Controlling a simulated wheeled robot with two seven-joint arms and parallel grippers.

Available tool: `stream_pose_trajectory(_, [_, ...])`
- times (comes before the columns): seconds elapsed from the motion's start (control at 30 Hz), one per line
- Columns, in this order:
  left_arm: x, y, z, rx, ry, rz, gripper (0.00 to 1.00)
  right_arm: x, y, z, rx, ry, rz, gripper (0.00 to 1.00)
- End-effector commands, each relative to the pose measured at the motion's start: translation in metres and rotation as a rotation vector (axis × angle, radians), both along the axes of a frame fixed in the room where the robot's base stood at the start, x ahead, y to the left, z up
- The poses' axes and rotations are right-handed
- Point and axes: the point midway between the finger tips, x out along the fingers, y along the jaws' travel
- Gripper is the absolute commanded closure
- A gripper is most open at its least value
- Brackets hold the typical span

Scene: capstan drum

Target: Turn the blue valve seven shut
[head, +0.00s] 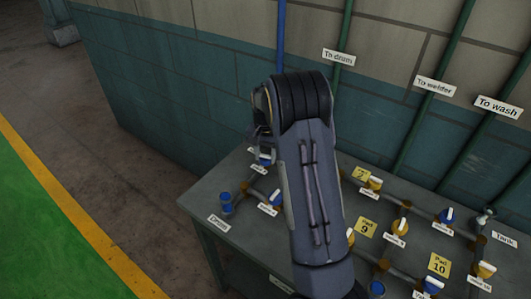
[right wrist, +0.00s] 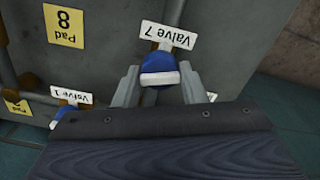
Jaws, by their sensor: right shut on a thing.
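In the right wrist view, the blue valve seven (right wrist: 158,66) has a pale stripe across its handle and a white "Valve 7" label (right wrist: 168,36) beside it. My right gripper (right wrist: 158,84) has one finger on each side of the blue handle and is shut on it. In the head view, my right arm hangs over the bench, and the right gripper (head: 262,130) is mostly hidden behind my wrist. A blue valve (head: 264,158) shows just below it, with label text too small to read. My left gripper is not in view.
The grey bench (head: 230,235) carries pipes and several other blue and yellow valves. A blue valve (right wrist: 68,114) labelled "Valve 1" sits left of the gripper in the wrist view. Upright pipes (head: 345,25) run up the wall behind. Open floor lies to the left.

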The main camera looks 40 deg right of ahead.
Motion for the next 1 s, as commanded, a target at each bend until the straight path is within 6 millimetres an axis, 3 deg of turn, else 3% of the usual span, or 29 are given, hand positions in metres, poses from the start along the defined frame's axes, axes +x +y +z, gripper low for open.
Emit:
stream_pose_trajectory(0.43, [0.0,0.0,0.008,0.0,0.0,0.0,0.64,0.001,-0.0004,0.0017,-0.002,-0.004,-0.282,0.85])
stream_pose_trajectory(1.0, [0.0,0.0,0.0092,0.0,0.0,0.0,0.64,0.001,-0.0007,0.0012,-0.002,-0.005,-0.352,0.85])
